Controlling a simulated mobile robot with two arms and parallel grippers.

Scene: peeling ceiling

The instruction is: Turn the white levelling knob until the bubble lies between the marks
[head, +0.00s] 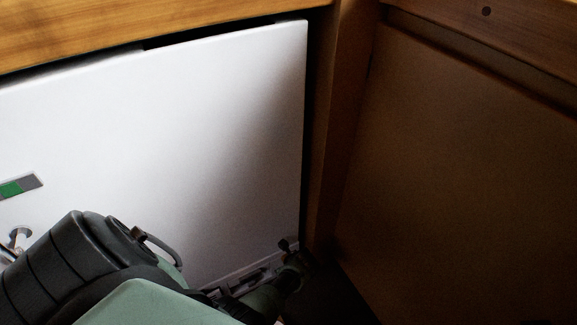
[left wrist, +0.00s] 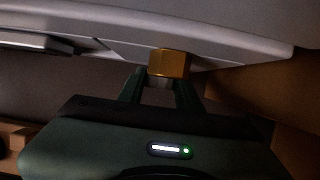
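In the left wrist view, the two dark green fingers of my left gripper (left wrist: 160,88) reach up under the edge of a pale appliance. An amber-brown block (left wrist: 169,62) sits at their tips, under that edge. A small pale piece shows between the fingers just below the block; I cannot tell whether it is the white levelling knob or whether the fingers touch it. In the head view, my left arm reaches to the dark lower right corner of the white panel (head: 190,130); its gripper is too dark there to make out. No bubble or marks can be made out. My right gripper is not in view.
A wooden worktop (head: 160,28) runs above the white panel. A brown wooden cabinet (head: 460,180) stands close on the right, leaving a dark narrow gap at the corner. A green and grey strip (head: 18,187) is on the panel's left part.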

